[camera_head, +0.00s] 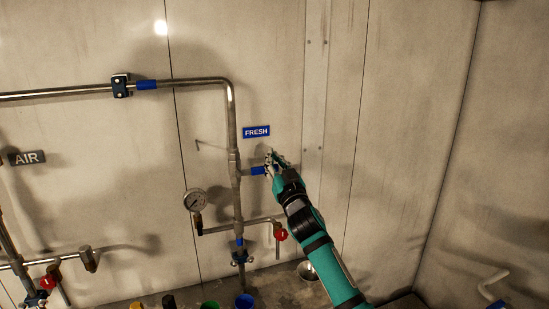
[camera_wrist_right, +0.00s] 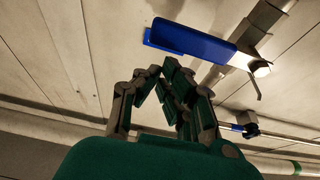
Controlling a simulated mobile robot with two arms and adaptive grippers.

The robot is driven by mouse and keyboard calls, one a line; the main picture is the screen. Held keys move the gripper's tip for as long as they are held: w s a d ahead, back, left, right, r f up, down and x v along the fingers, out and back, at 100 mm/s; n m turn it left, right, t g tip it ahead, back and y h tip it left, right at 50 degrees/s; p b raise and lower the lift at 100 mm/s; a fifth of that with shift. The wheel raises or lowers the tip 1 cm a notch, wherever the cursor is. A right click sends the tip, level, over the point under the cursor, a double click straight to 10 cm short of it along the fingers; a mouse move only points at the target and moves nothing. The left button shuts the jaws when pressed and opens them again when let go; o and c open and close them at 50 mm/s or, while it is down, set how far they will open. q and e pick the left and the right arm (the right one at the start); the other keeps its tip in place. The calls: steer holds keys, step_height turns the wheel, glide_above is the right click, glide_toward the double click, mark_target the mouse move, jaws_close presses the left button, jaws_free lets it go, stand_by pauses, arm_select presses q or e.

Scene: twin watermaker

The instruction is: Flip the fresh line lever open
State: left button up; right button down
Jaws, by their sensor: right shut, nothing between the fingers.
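The fresh line lever, a blue handle (camera_head: 258,171), sticks out sideways to the right from the vertical metal pipe (camera_head: 237,195), just below the blue FRESH sign (camera_head: 256,132). In the right wrist view the blue lever (camera_wrist_right: 192,42) shows large, joined to the valve by a metal end. My right gripper (camera_head: 270,157) is at the outer end of the lever and partly covers it in the head view. In the wrist view its fingers (camera_wrist_right: 160,72) are shut and empty, just below the lever; whether they touch it I cannot tell. My left gripper is not in view.
A pressure gauge (camera_head: 195,200) and a red-handled tap (camera_head: 281,235) sit on the lower branch. An AIR sign (camera_head: 27,157) and another red-handled tap (camera_head: 47,282) are at left. Coloured containers stand below. The wall right of my arm is clear.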

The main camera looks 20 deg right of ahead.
steer(key=shift+f, duration=0.25)
steer(key=shift+d+f+m+b, duration=0.1)
steer(key=shift+f+m+b, duration=0.25)
steer(key=shift+m+b, duration=0.15)
